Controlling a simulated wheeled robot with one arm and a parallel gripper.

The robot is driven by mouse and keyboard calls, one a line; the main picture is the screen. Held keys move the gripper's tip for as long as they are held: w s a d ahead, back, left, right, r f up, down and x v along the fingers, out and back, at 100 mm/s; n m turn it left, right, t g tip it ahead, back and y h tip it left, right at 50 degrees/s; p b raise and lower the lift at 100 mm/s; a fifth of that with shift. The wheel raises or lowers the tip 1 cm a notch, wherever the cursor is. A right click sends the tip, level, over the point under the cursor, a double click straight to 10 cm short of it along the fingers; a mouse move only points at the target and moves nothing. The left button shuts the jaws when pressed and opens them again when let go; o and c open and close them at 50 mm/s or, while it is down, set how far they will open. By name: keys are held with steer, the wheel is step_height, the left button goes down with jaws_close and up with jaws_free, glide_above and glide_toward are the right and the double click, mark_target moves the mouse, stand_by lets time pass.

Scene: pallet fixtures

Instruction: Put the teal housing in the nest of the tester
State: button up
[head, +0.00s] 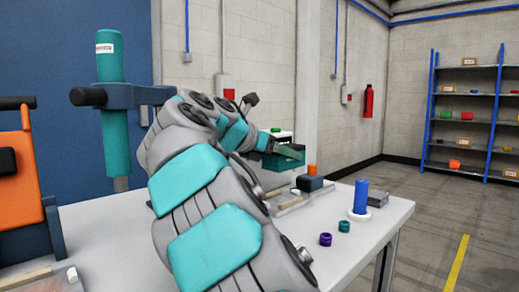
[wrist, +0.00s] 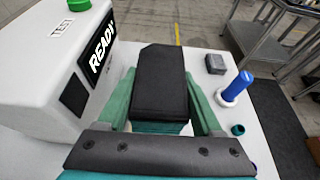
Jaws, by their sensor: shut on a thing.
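My gripper (wrist: 162,105) is shut on a block between its two green fingers in the wrist view. The block shows a broad black face and a teal strip on its near side; I take it to be the teal housing (wrist: 160,128). In the head view my gripper (head: 287,155) is above the far part of the table, and the housing cannot be told apart from the fingers. The tester (wrist: 40,95) is a white box left of the gripper, with a READY screen and a green button. I cannot make out its nest.
A blue cylinder in a white ring (head: 360,200) stands near the table's right edge, with a grey block (head: 377,199) behind it. Purple (head: 325,239) and teal (head: 344,226) rings lie in front. A dark block with an orange top (head: 310,182) stands below the gripper.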

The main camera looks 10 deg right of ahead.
steer(key=shift+w+a, duration=0.2)
steer(key=shift+w, duration=0.1)
steer(key=shift+s+f+b, duration=0.1)
steer(key=shift+f+b, duration=0.9)
steer(key=shift+f, duration=1.95)
steer(key=shift+p, duration=1)
steer(key=shift+f, duration=1.3)
stand_by(0.9)
steer(key=o, duration=1.5)
steer(key=v, duration=0.7)
steer(key=shift+s+a+r, duration=0.2)
steer(key=shift+a, duration=0.1)
